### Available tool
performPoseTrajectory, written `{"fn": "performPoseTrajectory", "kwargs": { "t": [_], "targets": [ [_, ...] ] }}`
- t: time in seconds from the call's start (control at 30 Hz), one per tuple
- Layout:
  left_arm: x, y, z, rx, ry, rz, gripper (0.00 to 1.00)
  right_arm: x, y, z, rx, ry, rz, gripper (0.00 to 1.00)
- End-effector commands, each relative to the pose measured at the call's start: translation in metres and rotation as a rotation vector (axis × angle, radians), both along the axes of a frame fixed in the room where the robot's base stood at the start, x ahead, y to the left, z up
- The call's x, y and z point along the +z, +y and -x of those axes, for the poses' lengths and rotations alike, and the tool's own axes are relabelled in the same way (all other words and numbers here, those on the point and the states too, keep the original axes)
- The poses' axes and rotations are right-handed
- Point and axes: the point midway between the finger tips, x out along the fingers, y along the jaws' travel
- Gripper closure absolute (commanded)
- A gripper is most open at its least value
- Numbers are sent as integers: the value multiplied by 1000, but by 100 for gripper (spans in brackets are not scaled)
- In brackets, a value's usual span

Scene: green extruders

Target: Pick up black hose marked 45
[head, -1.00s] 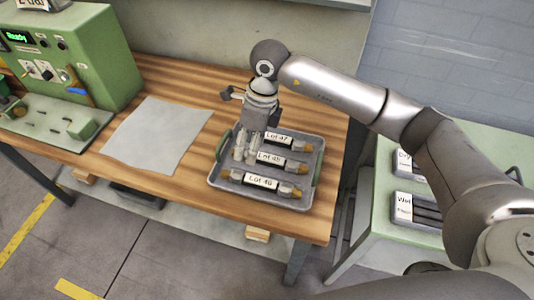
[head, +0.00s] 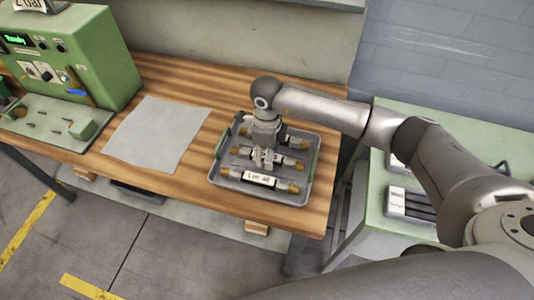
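The black hose marked Lot 45 (head: 289,161) lies in the middle of a grey tray (head: 214,170), with brass-coloured ends. Its label is mostly hidden by my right gripper (head: 265,163), which points down with its fingers at the middle of this hose. I cannot tell whether the fingers are closed on it. The hose appears to lie level in the tray. My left gripper is not in view.
A hose marked Lot 46 (head: 260,180) lies in front in the tray; another (head: 297,143) lies behind, its label hidden. A grey sheet (head: 157,133) and green machine (head: 75,55) are to the left. A green side table (head: 380,215) stands right.

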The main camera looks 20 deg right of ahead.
Motion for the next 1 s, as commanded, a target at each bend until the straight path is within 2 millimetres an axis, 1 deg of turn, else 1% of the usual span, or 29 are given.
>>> {"fn": "performPoseTrajectory", "kwargs": {
  "t": [0.03, 0.13, 0.33, 0.37, 0.73, 0.77, 1.0],
  "targets": [
    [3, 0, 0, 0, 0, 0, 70, -5, 0, 1, -1, 3, 1, 49],
    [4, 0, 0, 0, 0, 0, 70, -12, 0, 0, -1, 0, 0, 49],
    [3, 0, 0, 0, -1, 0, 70, -14, 0, 0, 0, -1, 1, 49],
    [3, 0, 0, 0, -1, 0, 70, -14, 0, 0, 0, -1, 1, 50],
    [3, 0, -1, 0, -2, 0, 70, -13, 0, 0, 0, -1, 1, 98],
    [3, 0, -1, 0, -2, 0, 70, -13, 0, 0, 0, -1, 1, 100],
    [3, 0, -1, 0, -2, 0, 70, -12, 0, -1, 0, -1, 0, 100]
  ]
}}
